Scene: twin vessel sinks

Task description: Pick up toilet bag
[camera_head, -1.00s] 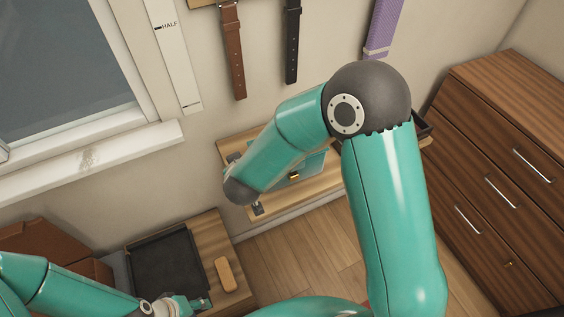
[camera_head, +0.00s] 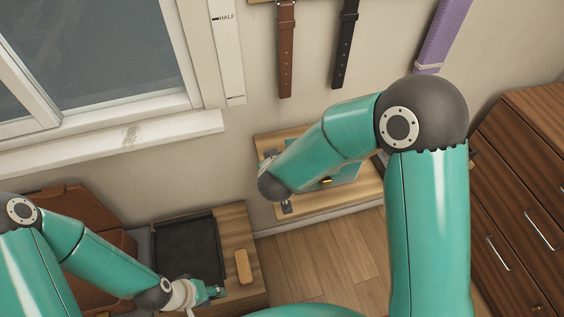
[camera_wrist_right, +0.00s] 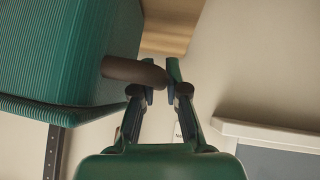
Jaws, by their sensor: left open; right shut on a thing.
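A teal toilet bag (camera_head: 346,172) sits on the wooden wall shelf in the head view, largely hidden behind my right arm. A brass-coloured clasp shows on it. In the right wrist view a large ribbed teal body, which looks like the bag (camera_wrist_right: 68,45), fills the upper left. A dark brown rounded handle (camera_wrist_right: 128,70) sticks out from it. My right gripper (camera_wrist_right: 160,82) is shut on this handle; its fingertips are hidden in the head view. My left gripper (camera_head: 213,292) is open and empty, low beside the black tray, far from the bag.
The wooden shelf (camera_head: 335,203) is fixed to the wall. A black tray (camera_head: 190,250) and a tan block (camera_head: 243,267) lie on a wooden top. A brown dresser (camera_head: 530,190) stands at right. Straps and a purple item (camera_head: 443,35) hang above. Floor between is clear.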

